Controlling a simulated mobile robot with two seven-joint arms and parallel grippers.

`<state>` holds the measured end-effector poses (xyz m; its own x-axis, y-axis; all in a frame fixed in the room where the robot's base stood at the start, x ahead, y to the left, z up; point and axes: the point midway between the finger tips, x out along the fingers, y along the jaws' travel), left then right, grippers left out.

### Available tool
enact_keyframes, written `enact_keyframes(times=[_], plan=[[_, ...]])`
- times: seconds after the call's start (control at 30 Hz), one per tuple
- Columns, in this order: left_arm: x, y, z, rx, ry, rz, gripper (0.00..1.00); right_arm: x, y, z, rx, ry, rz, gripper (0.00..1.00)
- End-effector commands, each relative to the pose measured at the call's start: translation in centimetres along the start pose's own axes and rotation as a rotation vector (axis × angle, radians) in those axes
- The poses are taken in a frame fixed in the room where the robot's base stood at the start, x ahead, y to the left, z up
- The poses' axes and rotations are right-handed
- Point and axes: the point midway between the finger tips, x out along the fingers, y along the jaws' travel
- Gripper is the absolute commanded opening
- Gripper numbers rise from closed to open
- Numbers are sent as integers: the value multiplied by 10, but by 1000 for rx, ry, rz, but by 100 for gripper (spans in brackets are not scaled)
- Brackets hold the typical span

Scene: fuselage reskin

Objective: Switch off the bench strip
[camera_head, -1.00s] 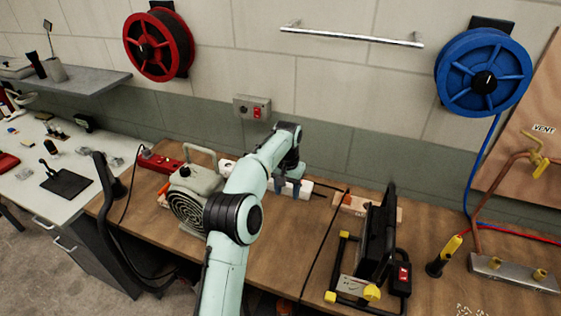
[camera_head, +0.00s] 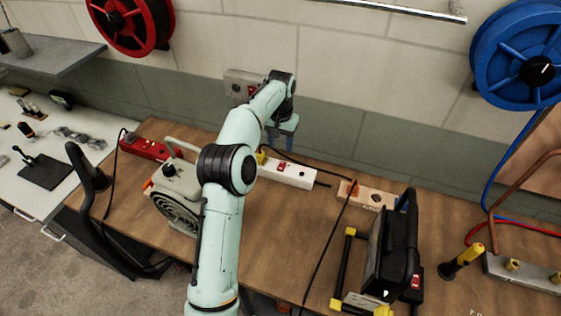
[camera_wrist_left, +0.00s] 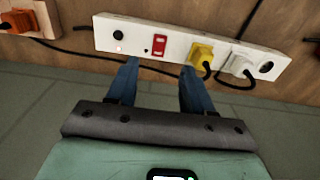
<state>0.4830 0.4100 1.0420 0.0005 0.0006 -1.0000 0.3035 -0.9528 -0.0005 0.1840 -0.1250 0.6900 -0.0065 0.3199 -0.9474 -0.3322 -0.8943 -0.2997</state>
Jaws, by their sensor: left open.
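The white bench strip (camera_head: 298,174) lies on the wooden bench near the wall. Its red switch (camera_head: 282,167) faces up in the head view. In the wrist view the strip (camera_wrist_left: 138,40) carries a red switch (camera_wrist_left: 159,45), a yellow plug (camera_wrist_left: 201,54), a white plug (camera_wrist_left: 240,65) and a small pinkish dot at one end. My left gripper (camera_head: 279,150) is open and empty, over the wall side of the strip. In the wrist view its blue fingers (camera_wrist_left: 160,72) point at the strip, one on each side of the switch. My right gripper is out of view.
A red power box (camera_head: 146,147) and a grey fan unit (camera_head: 178,193) stand left of the strip. A wooden block with a socket (camera_head: 366,195) and a black work lamp (camera_head: 391,245) stand right. A black cable crosses the bench. A grey wall box (camera_head: 243,86) is behind my arm.

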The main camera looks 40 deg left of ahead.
Motion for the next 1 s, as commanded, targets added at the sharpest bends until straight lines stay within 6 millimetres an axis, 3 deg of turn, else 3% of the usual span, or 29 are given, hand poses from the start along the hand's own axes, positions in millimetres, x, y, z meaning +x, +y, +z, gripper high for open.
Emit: enact_keyframes(times=[0.1, 0.4, 0.6, 0.9, 0.97, 1.0], plan=[[34, 0, 3, 1, -8, -1, 51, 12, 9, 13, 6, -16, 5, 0], [86, 0, 2, 1, -4, 0, 51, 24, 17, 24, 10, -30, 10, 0], [100, 0, 0, 1, -1, 1, 51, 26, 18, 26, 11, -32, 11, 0], [102, 0, 0, 1, 1, 1, 51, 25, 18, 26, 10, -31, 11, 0], [101, 0, 0, 1, 1, 1, 35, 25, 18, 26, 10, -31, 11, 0], [101, 0, 0, 1, 1, 1, 22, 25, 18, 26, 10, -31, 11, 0]])
